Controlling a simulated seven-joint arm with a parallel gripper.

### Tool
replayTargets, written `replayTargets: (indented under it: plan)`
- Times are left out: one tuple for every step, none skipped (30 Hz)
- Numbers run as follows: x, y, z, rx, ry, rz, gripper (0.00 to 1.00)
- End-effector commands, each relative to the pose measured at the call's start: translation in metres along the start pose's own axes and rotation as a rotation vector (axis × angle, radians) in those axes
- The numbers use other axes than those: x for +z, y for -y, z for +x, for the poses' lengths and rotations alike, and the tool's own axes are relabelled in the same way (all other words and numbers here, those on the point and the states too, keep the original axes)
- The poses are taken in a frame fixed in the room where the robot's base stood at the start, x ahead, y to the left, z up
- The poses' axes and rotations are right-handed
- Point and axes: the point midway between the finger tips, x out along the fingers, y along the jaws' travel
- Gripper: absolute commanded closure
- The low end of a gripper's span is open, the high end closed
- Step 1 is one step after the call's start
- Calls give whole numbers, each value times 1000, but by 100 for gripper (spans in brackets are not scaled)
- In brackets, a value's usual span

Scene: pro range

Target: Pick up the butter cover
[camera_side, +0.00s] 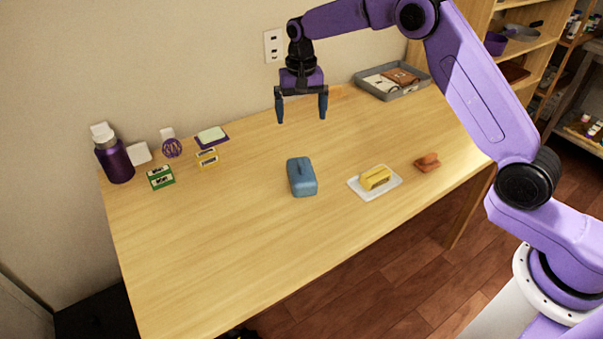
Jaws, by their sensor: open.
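A blue lid-like box with a raised handle strip on top, which looks like the butter cover (301,177), sits on the middle of the wooden table. To its right, a yellow block of butter (376,178) lies on a white dish (391,188), uncovered. My gripper (301,118) hangs in the air, pointing down, above the back part of the table. Its two fingers are apart with nothing between them. It is apart from the butter cover, which appears lower and nearer the camera in the picture.
An orange-brown object (427,162) lies right of the dish. A grey tray (408,92) stands at the back right. A purple bottle (116,161), a green box (161,178) and several small items stand at the left. The table (230,240) is clear in front of the cover.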

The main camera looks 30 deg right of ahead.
Motion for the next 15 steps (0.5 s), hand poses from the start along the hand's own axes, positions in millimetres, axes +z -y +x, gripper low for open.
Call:
replayTargets:
  plan:
    - [0, 0, 4, 1, 1, 3, 0]
    - [-1, 0, 7, 1, 2, 4, 0]
    - [0, 0, 13, 1, 2, 3, 0]
    - [0, -1, 18, 2, 3, 3, 0]
    - [0, -1, 23, 2, 3, 3, 0]
    - [0, -1, 30, 3, 4, 3, 0]
    - [0, -1, 36, 2, 3, 2, 0]
    - [0, -1, 42, 3, 4, 2, 0]
    - [0, -1, 49, 2, 3, 2, 0]
    - [0, -1, 55, 2, 3, 2, 0]
    - [0, -1, 61, 2, 3, 2, 0]
    - [0, -1, 68, 2, 3, 2, 0]
    - [0, -1, 74, 2, 3, 2, 0]
    - [0, -1, 80, 2, 3, 1, 0]
    - [0, -1, 87, 2, 3, 1, 0]
